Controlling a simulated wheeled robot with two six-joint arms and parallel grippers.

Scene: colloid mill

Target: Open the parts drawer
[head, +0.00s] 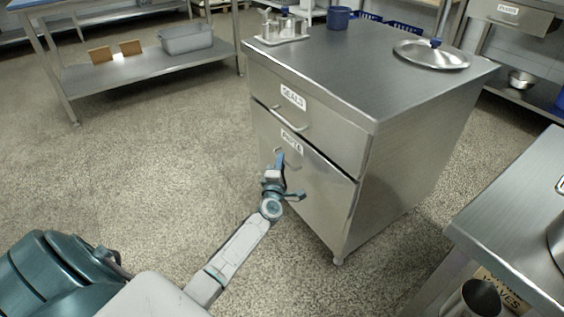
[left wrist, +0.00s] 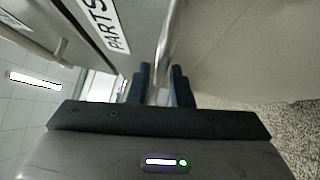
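The parts drawer (head: 312,187) is the lower drawer of a steel cabinet and carries a PARTS label (left wrist: 104,22). A dark gap runs along its top edge; I cannot tell how far out it stands. My left gripper (head: 280,160) is at the drawer front, at its bar handle (left wrist: 171,40). In the left wrist view the handle runs between the two dark fingers, which sit close on both sides of it. In the head view the gripper hides part of the handle. My right gripper is not in view.
Above is the seals drawer (head: 305,118) with its own handle. The cabinet top (head: 345,70) bears a metal lid (head: 432,55), a blue container (head: 338,18) and a small rack. A steel table (head: 520,220) stands at the right. The floor before and left of the cabinet is clear.

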